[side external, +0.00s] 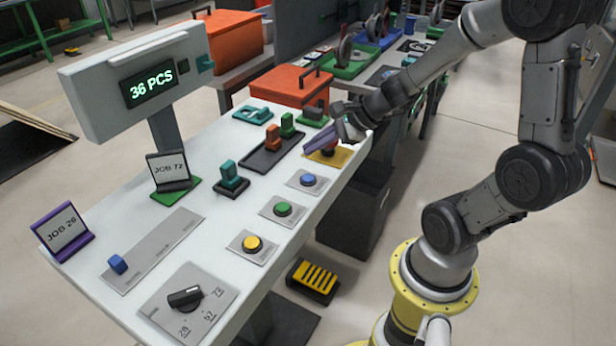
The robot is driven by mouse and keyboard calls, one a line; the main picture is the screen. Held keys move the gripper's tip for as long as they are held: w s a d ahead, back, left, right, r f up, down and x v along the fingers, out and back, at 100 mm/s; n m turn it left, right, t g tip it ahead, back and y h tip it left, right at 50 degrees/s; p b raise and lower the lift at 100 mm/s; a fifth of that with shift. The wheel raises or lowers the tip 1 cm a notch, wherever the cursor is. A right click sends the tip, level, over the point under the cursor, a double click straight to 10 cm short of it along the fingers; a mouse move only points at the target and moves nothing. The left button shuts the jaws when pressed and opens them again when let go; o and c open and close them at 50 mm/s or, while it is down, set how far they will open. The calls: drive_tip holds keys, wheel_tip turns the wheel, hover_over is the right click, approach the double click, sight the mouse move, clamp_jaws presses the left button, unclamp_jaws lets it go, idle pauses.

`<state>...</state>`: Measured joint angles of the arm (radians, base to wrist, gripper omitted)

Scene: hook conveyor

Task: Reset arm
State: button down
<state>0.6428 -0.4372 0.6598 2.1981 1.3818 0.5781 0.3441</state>
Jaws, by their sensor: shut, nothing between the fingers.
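My arm (410,90) reaches in from the right over the far right end of the white table. My gripper (308,154) has purple fingers, which are shut and empty. They are above or beside a yellow plate (343,158) with a dark button (328,151), partly hidden by the fingers. I cannot tell whether the fingers touch the button or the plate.
The white table (215,140) carries blue (308,180), green (283,209) and yellow (252,243) buttons, a rotary knob (185,297), a blue slider (117,264), job signs (168,170) and a display (150,85). A dark tray (262,162) with coloured blocks is left of my gripper. An orange box (290,84) stands behind.

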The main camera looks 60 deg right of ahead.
drive_tip(key=shift+a, duration=0.15)
drive_tip(key=s+a+r+n+g+y, duration=0.1)
drive_tip(key=s+a+r+n, duration=0.2)
drive_tip(key=a+r+n, duration=0.3)
drive_tip(key=s+a+r+n+y, duration=0.2)
drive_tip(key=a+r+n, duration=0.1)
drive_tip(key=a+n, duration=0.45)
drive_tip(key=s+d+n+g+h, duration=0.2)
drive_tip(key=s+d+n+h, duration=0.3)
drive_tip(key=s+n, duration=0.5)
drive_tip(key=shift+s+f+n, duration=0.2)
drive_tip(key=shift+f+n, duration=0.15)
drive_tip(key=shift+n, duration=0.2)
